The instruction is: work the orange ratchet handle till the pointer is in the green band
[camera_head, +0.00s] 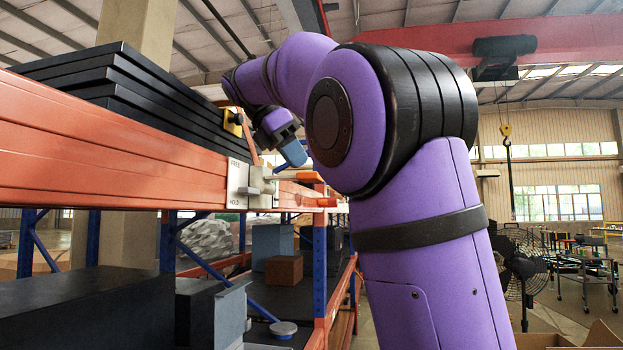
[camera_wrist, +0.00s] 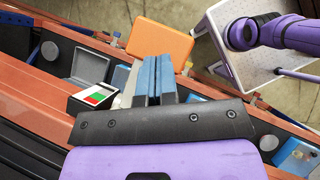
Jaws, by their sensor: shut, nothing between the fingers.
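My gripper (camera_head: 295,154) has blue fingers, pressed together and empty. It is high beside the orange beam, pointing down and right. In the wrist view the shut fingers (camera_wrist: 155,78) extend toward an orange piece (camera_wrist: 160,43) with rounded corners. An orange bar (camera_head: 292,176) lies just below the fingertips in the head view; I cannot tell whether they touch. A slanted orange bar (camera_head: 247,135) rises left of the gripper; which one is the ratchet handle is unclear. A gauge (camera_wrist: 97,97) with red and green bands sits left of the fingers; its pointer is too small to read.
A pale plate (camera_head: 238,184) with lettering is fixed at the beam (camera_head: 110,145). A yellow block (camera_head: 232,122) is above it. Black stacked slabs (camera_head: 130,85) lie behind the beam. A blue post (camera_head: 319,260) and lower-shelf boxes stand below. A grey box (camera_wrist: 89,65) is beside the gauge.

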